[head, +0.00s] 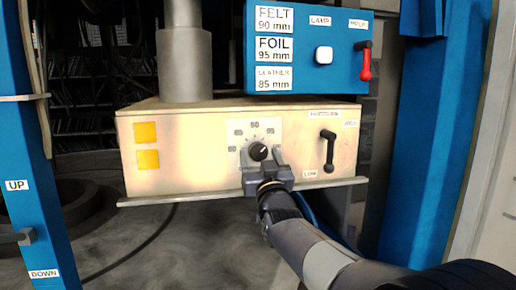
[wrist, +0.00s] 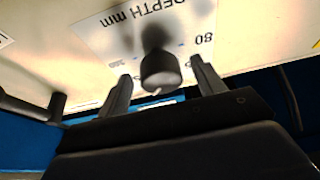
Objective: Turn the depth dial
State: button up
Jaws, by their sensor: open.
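The depth dial (head: 257,151) is a black round knob on a white scale plate (head: 268,130) at the front of a cream box. The plate reads "DEPTH mm" upside down in the wrist view, where the knob (wrist: 160,70) carries a light pointer mark. My gripper (head: 264,164) is in front of the dial, coming from below right. In the wrist view my gripper (wrist: 160,88) is open, with one finger on each side of the knob and a visible gap on both sides. The pointer's exact reading is too small to tell.
A black lever (head: 328,150) is on the box's right front. A blue panel (head: 420,60) above has a white button (head: 324,55), a red-handled lever (head: 366,62) and a FELT, FOIL, LEATHER depth list (head: 273,48). A ledge (head: 180,197) runs under the box.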

jog(key=shift+x, duration=1.15)
jog(key=shift+c, duration=0.4)
jog(key=c, duration=0.9)
